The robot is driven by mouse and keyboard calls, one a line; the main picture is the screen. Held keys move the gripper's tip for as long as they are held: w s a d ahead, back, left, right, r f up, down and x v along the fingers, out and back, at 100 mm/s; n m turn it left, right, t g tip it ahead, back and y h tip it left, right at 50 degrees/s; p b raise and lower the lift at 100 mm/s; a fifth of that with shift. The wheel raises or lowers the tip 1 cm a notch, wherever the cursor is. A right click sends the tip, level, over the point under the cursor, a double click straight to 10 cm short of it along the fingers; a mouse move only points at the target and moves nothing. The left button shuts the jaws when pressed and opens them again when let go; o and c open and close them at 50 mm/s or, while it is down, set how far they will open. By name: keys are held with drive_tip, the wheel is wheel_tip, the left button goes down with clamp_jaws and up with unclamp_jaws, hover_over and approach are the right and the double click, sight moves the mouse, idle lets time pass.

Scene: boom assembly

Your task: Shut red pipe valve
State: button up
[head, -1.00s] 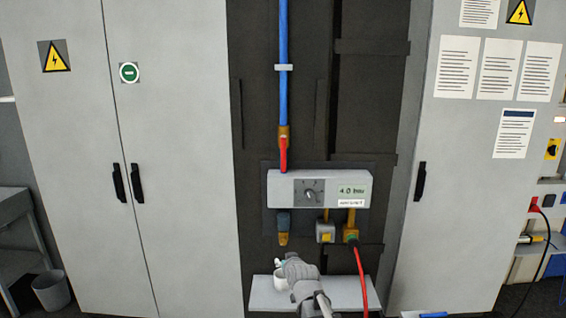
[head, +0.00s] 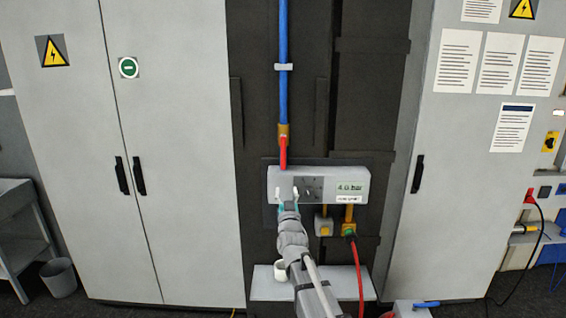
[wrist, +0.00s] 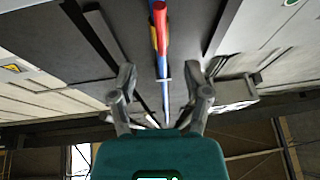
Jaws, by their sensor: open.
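The red valve handle (head: 283,152) hangs straight down, in line with the blue pipe (head: 283,60), below a brass fitting (head: 283,130). My gripper (head: 288,193) is below the handle, in front of the left part of the grey regulator box, pointing up. It is open and empty and does not touch the handle. In the wrist view the red handle (wrist: 160,28) is at the top centre, beyond the two spread fingers (wrist: 162,92). The blue pipe (wrist: 165,95) runs down between them in the picture.
The grey regulator box (head: 325,173) has a dial and a display reading 4.0 bar. A red hose (head: 358,272) hangs at its right. A light grey shelf (head: 262,284) with a white cup (head: 280,268) is below. Grey cabinets stand either side.

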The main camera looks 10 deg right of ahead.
sight(284, 165)
drive_tip(key=shift+w, duration=0.15)
drive_tip(key=p+x, duration=0.5)
drive_tip(key=x, duration=0.8)
drive_tip(key=shift+w, duration=0.3)
clamp_jaws()
idle(0.3)
